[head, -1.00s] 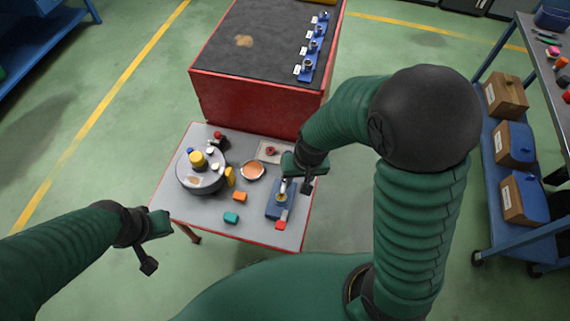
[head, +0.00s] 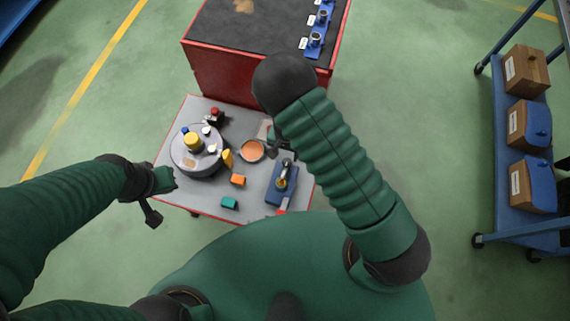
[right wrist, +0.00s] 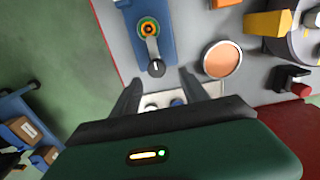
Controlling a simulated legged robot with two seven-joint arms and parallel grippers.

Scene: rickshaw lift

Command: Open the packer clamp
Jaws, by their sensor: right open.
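What looks like the packer clamp (head: 281,187) is a blue base on the right side of the small grey table. The right wrist view shows its base (right wrist: 133,25) with an orange and green ring and a grey lever (right wrist: 152,45) ending in a black knob (right wrist: 157,68). My right gripper (head: 282,148) is open and empty at the clamp's far end. In the right wrist view its fingers (right wrist: 160,84) spread either side of the knob's line, with the knob just beyond the tips. My left gripper (head: 165,197) is open and empty off the table's left edge.
A red cabinet (head: 225,75) stands behind. A blue shelf cart (head: 490,190) stands at right.

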